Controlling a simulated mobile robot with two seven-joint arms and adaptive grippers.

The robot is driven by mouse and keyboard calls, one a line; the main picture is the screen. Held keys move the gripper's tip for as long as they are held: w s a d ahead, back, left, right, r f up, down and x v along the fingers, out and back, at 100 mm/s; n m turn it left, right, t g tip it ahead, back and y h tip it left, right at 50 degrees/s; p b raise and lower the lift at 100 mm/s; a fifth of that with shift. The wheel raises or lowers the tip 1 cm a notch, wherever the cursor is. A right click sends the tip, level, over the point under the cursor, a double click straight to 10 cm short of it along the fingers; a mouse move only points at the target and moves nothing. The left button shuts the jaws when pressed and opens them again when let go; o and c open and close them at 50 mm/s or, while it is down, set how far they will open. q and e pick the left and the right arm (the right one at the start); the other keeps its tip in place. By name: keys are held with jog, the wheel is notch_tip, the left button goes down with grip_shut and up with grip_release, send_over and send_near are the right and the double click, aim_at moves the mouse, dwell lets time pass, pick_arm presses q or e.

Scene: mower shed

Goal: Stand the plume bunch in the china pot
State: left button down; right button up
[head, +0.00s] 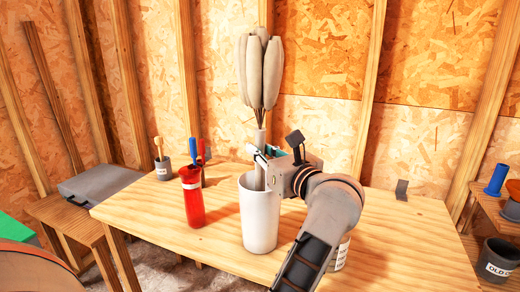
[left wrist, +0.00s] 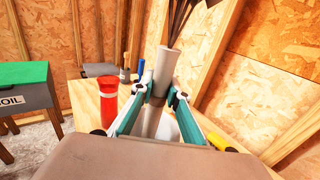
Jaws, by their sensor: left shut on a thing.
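The plume bunch (head: 261,75) has pale, long plumes on dark stems above a pale tubular handle. It stands nearly upright. My left gripper (head: 265,160) is shut on the handle (left wrist: 158,85), which also shows between the fingers (left wrist: 152,98) in the left wrist view. The tall white china pot (head: 260,222) stands on the table under the gripper, and part of it shows in the left wrist view (left wrist: 170,130). The handle's lower end is at the pot's mouth and appears to be inside the rim; its depth is unclear. My right gripper is out of view.
A small grey cup (head: 163,168) is farther back. A labelled can (head: 342,252) is partly behind my arm. The table's right side is mostly clear.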

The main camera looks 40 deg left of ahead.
pick_arm(q)
jog(key=c, duration=1.9)
grip_release()
